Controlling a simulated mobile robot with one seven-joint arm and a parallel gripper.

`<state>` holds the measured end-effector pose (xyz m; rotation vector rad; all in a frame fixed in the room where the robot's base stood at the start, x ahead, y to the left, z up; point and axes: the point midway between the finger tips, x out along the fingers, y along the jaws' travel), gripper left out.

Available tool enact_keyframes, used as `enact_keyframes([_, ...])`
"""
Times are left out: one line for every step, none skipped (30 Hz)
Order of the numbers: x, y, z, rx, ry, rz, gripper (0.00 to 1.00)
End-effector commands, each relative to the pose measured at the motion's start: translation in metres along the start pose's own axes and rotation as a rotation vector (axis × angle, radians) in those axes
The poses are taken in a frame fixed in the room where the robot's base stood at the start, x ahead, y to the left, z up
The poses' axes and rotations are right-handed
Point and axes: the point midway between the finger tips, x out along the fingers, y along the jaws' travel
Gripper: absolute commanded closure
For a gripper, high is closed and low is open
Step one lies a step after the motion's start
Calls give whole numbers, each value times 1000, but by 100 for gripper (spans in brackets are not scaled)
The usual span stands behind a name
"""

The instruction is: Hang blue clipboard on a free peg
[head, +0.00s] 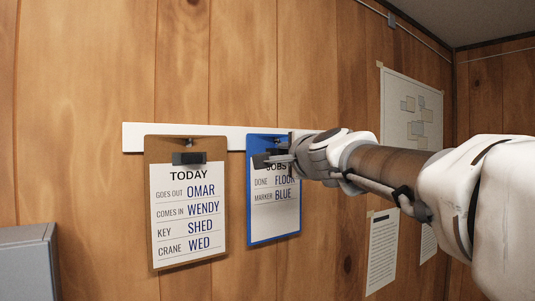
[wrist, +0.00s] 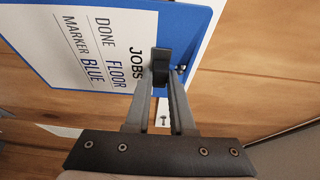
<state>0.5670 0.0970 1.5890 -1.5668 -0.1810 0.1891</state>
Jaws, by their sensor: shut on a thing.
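The blue clipboard (head: 272,238) is upright against the white peg rail (head: 133,138), right of a brown clipboard (head: 188,262). Its sheet reads JOBS, DONE FLOOR, MARKER BLUE. My gripper (head: 270,158) is shut on its black clip; the wrist view shows the fingers (wrist: 161,68) closed around the clip. A small metal peg tip (wrist: 181,69) shows at the board's top edge beside the clip, apparently at the hole. I cannot tell whether the peg bears the board. Another peg (wrist: 163,120) shows bare on the rail between my fingers.
The brown clipboard, headed TODAY, hangs from the rail close to the left. A plan sheet (head: 411,112) and a printed notice (head: 382,250) are on the wood wall at right. A grey box-like cabinet (head: 28,262) stands at lower left. My arm covers the rail's right part.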

Motion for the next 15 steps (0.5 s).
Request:
enact_keyframes([0, 0, 0, 0, 0, -1, 100])
enact_keyframes([0, 0, 0, 0, 0, -1, 100])
enact_keyframes([0, 0, 0, 0, 0, -1, 100])
enact_keyframes([0, 0, 0, 0, 0, -1, 100])
enact_keyframes([0, 0, 0, 0, 0, -1, 100])
enact_keyframes([0, 0, 0, 0, 0, -1, 100])
enact_keyframes([0, 0, 0, 0, 0, -1, 100])
enact_keyframes([0, 1, 0, 0, 0, -1, 100])
enact_keyframes([0, 1, 0, 0, 0, -1, 100])
enact_keyframes([0, 2, 0, 0, 0, -1, 100])
enact_keyframes([0, 2, 0, 0, 0, -1, 100])
enact_keyframes([-1, 3, 0, 0, 0, -1, 100])
enact_keyframes([-1, 3, 0, 0, 0, -1, 100])
enact_keyframes([-1, 4, 0, 0, 0, -1, 100])
enact_keyframes([-1, 4, 0, 0, 0, -1, 100])
